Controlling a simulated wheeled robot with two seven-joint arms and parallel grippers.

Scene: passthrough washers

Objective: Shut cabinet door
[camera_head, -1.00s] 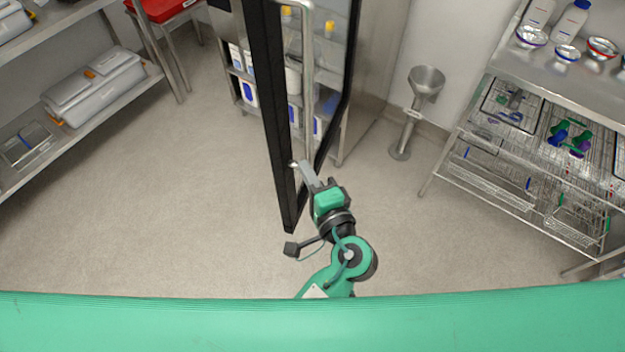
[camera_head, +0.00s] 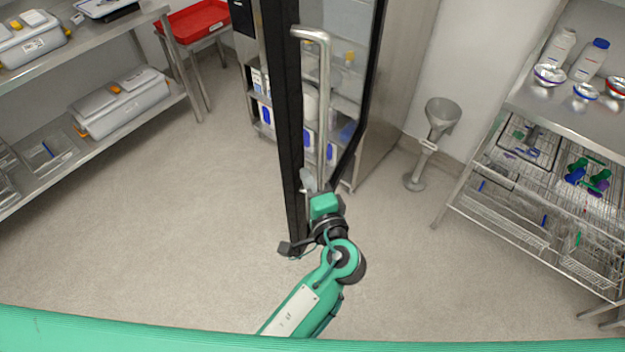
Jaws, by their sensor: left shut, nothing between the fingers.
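The cabinet (camera_head: 395,95) stands at the back centre, with shelves of bottles and boxes inside. Its black-framed glass door (camera_head: 290,130) stands wide open, swung out toward me. A long metal handle (camera_head: 325,90) runs along the door's right-hand face. My left gripper (camera_head: 307,182) is shut and empty, at the lower end of the handle beside the door frame. Its fingertips are small and partly hidden, so I cannot tell whether they touch the door. My right gripper is not in view.
A steel shelf with grey boxes (camera_head: 122,103) stands at the left, and a red tray (camera_head: 195,20) behind it. A grey funnel-topped stand (camera_head: 437,130) is right of the cabinet. A wire rack (camera_head: 510,190) is at the right. The floor at left is clear.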

